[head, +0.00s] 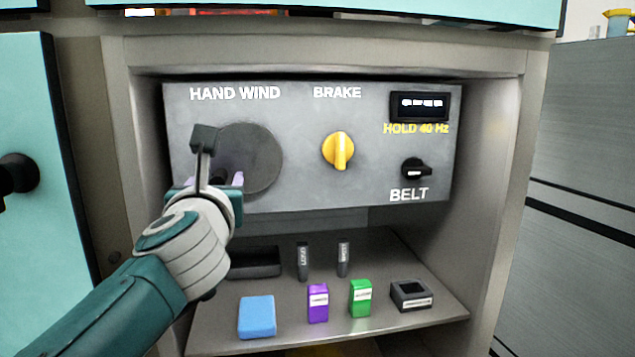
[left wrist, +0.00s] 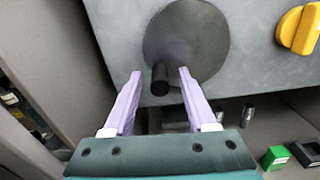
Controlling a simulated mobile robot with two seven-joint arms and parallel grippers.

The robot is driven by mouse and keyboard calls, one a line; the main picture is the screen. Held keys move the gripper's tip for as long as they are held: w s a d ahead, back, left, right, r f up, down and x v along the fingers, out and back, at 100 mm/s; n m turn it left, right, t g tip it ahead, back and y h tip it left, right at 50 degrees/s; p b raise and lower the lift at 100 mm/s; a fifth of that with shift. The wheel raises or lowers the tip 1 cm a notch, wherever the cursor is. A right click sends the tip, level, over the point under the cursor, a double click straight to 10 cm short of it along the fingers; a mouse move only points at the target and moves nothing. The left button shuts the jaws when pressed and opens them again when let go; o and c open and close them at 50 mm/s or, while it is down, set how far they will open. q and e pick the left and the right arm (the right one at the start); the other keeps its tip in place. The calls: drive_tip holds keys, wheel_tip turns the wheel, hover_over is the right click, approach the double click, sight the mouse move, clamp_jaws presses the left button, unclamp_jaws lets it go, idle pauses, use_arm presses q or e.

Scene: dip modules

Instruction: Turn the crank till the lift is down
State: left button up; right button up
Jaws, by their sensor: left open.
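The crank is a dark grey round disc (head: 262,160) under the "HAND WIND" label on the grey panel. In the left wrist view the disc (left wrist: 190,35) carries a short black handle (left wrist: 160,79) near its lower left edge. My left gripper (head: 214,180) is in front of the disc and hides its left part in the head view. Its pale purple fingers are open in the left wrist view (left wrist: 160,75), one on each side of the handle, with gaps showing. I cannot make out the lift in either view. My right gripper is not in view.
Right of the disc are a yellow brake knob (head: 339,150), a black belt switch (head: 415,170) and a small display (head: 420,106). Below, a shelf (head: 400,328) holds a blue block (head: 257,317), a purple box (head: 318,303), a green box (head: 360,298) and dark parts. Cabinet walls flank the panel.

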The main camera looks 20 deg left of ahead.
use_arm(q)
drive_tip(key=shift+w+a, duration=0.2)
drive_tip(key=shift+w, duration=0.15)
clamp_jaws()
idle(0.4)
